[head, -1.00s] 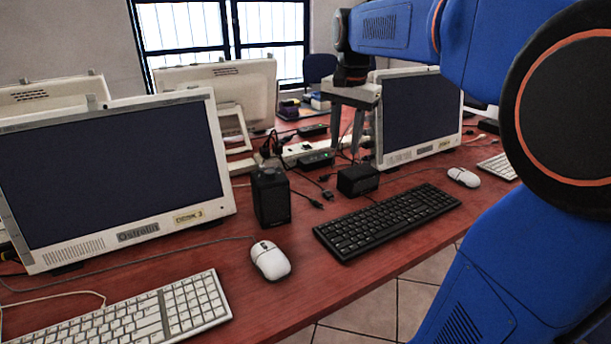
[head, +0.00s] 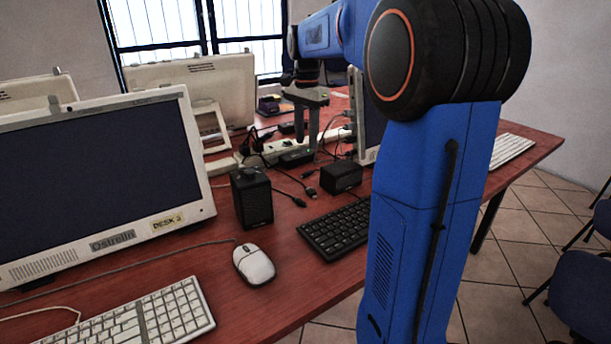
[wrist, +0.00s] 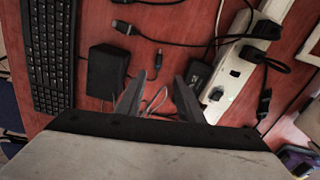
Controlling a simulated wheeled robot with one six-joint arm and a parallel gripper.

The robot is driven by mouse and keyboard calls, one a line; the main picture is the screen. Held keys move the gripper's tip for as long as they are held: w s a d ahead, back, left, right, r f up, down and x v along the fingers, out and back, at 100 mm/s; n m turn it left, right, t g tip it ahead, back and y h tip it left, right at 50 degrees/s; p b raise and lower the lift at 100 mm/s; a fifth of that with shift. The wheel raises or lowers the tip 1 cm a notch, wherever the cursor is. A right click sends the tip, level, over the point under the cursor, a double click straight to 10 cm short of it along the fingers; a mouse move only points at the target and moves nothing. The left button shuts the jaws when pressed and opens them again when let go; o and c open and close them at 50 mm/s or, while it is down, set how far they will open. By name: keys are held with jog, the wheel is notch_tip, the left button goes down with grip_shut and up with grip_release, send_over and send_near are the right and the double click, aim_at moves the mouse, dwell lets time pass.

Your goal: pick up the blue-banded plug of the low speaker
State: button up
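The low speaker (head: 341,177) is a squat black box on the red desk, behind the black keyboard; it also shows in the wrist view (wrist: 107,72). Loose black plugs lie around it: one short plug (wrist: 158,60) and one flat-ended plug (wrist: 122,27) in the wrist view, and one left of the speaker in the head view (head: 312,191). I cannot make out a blue band on any of them. My gripper (wrist: 158,98) is open and empty, pointing down above the desk behind the low speaker; its two fingers also show in the head view (head: 306,138).
A white power strip (wrist: 232,75) with black plugs and an adapter (wrist: 198,76) lies close to the fingers, cables crossing it. A taller black speaker (head: 252,197), a mouse (head: 254,264), the black keyboard (wrist: 48,55) and monitors (head: 100,180) stand around.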

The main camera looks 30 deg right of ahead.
aim_at(307, 172)
jog(key=f, duration=1)
jog(key=shift+s, duration=0.2)
grip_shut()
